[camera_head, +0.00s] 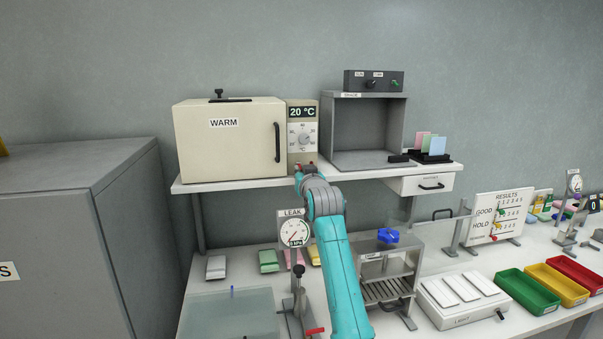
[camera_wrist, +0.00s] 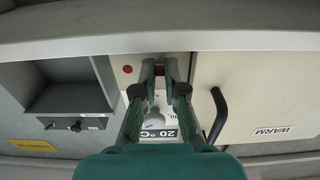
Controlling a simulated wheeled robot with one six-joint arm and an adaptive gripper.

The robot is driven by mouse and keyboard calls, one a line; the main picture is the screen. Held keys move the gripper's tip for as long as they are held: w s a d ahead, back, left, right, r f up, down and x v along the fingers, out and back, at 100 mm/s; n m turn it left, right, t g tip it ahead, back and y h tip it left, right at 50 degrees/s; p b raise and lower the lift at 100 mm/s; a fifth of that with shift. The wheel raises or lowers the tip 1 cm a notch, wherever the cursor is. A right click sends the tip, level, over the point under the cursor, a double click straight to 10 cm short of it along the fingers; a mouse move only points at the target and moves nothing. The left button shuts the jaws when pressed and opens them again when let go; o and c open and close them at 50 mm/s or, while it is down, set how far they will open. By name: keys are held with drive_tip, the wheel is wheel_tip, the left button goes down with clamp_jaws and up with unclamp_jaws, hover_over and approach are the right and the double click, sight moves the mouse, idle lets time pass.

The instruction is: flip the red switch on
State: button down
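The warming oven's control panel (camera_head: 302,118) has a "20 °C" display, a round dial and small red parts along its lower edge. My gripper (camera_head: 299,170) is up against the lower part of this panel, mostly hidden behind my wrist. In the wrist view, which is upside down, my gripper (camera_wrist: 160,68) has its two fingers apart, either side of the red switch (camera_wrist: 160,72). I cannot tell whether the fingers touch it or which way it is set. A round red part (camera_wrist: 127,69) sits beside the fingers. The dial (camera_wrist: 153,118) shows between them.
The cream WARM oven (camera_head: 228,145) with its black handle is left of the panel. An open grey box (camera_head: 365,130) is to the right. The white shelf (camera_head: 235,184) edge runs just below my gripper. A leak gauge (camera_head: 295,233) stands below, near my arm.

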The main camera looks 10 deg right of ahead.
sight(301, 159)
drive_tip(key=shift+r, duration=0.15)
drive_tip(key=r+g, duration=0.1)
drive_tip(key=g, duration=0.1)
drive_tip(key=shift+r+g, duration=0.1)
drive_tip(key=shift+g, duration=0.3)
drive_tip(key=shift+w+r+g, duration=0.1)
drive_tip(key=shift+r+g, duration=0.25)
drive_tip(key=shift+g, duration=0.8)
drive_tip(key=shift+w+r+g, duration=0.1)
drive_tip(key=shift+r+g, duration=0.2)
drive_tip(key=shift+g, duration=0.8)
drive_tip(key=shift+w+r+g, duration=0.1)
drive_tip(key=shift+r+g, duration=0.25)
drive_tip(key=shift+g, duration=1.1)
drive_tip(key=c, duration=1.2)
unclamp_jaws()
drive_tip(key=shift+c, duration=0.2)
drive_tip(key=shift+r, duration=0.15)
